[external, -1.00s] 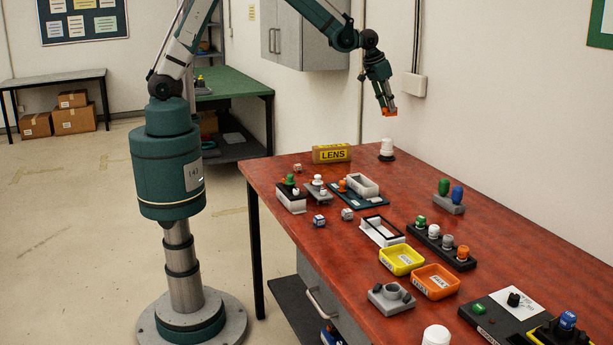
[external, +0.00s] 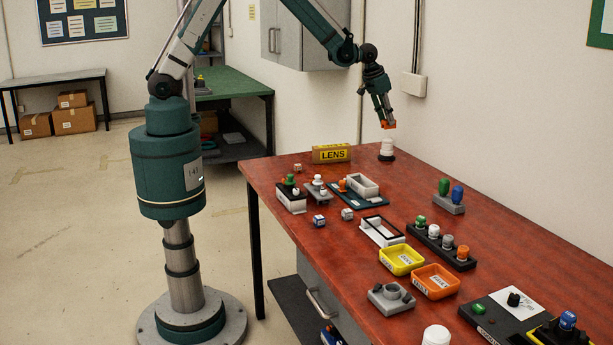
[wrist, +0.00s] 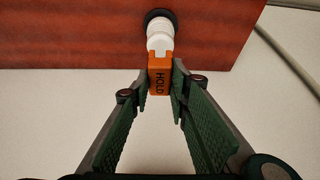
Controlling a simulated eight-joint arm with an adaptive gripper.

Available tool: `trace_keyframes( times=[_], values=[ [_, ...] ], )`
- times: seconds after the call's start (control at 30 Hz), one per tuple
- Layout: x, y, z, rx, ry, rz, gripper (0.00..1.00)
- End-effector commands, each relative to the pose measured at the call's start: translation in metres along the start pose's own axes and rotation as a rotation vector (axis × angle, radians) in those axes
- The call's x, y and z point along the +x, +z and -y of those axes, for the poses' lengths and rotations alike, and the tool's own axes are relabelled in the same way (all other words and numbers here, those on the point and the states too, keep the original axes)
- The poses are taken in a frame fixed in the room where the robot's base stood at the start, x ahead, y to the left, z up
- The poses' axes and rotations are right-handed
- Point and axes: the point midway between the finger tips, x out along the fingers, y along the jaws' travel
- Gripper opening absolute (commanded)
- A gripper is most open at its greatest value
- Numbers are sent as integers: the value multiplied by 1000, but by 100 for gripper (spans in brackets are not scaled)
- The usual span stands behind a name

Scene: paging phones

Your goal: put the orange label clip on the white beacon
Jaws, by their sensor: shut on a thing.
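The orange label clip (wrist: 158,78), marked HOLD, is held between the fingertips of my gripper (wrist: 160,86), and it also shows in the external view (external: 388,125). The white beacon (external: 387,148) stands upright on a dark base at the far end of the red table, near the wall. My gripper is shut on the clip, above the beacon in the external view (external: 384,118). In the wrist view the white beacon (wrist: 160,33) lies just beyond the clip. The clip's notched end overlaps the beacon's lower edge there. I cannot tell whether they touch.
A LENS box (external: 331,153) stands left of the beacon on the red table (external: 310,250). A dark teal tray (external: 372,199) with a grey box lies nearer. A yellow bin (external: 401,260) and an orange bin (external: 435,282) sit further forward. The wall is close behind the beacon.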

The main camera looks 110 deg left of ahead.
Motion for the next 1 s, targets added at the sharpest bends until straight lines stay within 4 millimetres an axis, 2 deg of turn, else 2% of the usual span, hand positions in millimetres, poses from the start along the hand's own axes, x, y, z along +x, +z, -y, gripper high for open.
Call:
trace_keyframes(
  times=[0.47,0.83,1.0],
  values=[
    [6,3,0,0,0,0,11],
    [35,14,0,0,0,0,11],
    [40,16,0,0,0,0,11]
  ],
)
